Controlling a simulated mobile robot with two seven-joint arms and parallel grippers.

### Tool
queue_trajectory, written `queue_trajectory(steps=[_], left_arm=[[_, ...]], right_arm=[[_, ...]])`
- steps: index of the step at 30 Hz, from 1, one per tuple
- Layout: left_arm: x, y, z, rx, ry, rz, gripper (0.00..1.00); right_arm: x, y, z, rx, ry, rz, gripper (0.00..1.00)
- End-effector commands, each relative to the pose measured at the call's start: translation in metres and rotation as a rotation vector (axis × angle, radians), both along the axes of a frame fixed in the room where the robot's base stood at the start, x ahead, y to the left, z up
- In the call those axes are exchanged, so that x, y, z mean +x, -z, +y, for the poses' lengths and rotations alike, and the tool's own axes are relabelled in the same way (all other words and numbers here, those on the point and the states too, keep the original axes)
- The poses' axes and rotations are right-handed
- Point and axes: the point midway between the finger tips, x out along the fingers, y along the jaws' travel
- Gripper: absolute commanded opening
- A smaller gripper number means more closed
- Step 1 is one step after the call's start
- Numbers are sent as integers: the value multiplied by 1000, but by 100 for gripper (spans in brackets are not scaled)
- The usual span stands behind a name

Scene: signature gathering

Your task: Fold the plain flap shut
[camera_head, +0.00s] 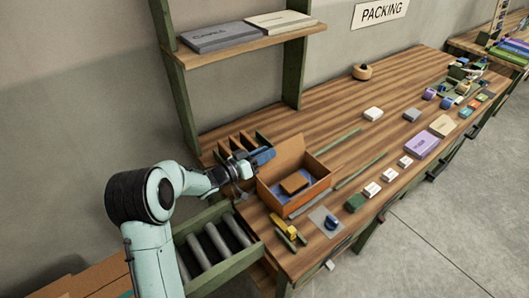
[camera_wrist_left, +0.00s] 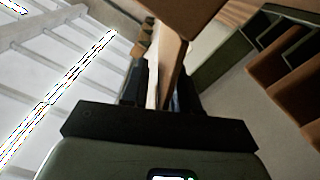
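An open orange-brown box (camera_head: 316,195) stands on the wooden bench. Inside it lie a smaller brown block (camera_head: 294,183) and blue lining. A plain brown flap (camera_head: 289,152) stands raised along the box's back side. My left gripper (camera_head: 262,157) is at the left end of this flap. In the left wrist view a thin board (camera_wrist_left: 166,75), pale on one side and brown on the other, runs between the two dark fingers (camera_wrist_left: 162,92). I cannot tell whether they press on it. My right gripper is not in view.
A divided wooden rack (camera_head: 236,143) stands behind the gripper. An open drawer of grey rolls (camera_head: 215,240) is below the arm. Green strips, yellow pieces (camera_head: 284,226) and a purple box (camera_head: 421,145) lie on the bench. The bench behind the box is mostly clear.

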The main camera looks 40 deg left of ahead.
Motion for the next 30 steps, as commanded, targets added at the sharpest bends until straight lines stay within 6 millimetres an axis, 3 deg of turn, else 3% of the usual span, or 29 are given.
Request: queue_trajectory(steps=[8, 9, 11, 20, 30], left_arm=[[1, 1, -1, -1, 0, 0, 30], [1, 1, -1, -1, 0, 0, 17], [1, 1, -1, -1, 0, 1, 0], [1, 1, -1, 12, 1, -3, 0], [-3, 2, -10, 171, 1, -49, 0]], right_arm=[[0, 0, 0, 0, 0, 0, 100], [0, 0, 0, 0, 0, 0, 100], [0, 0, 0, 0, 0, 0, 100], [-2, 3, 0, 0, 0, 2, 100], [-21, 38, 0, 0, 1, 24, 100]])
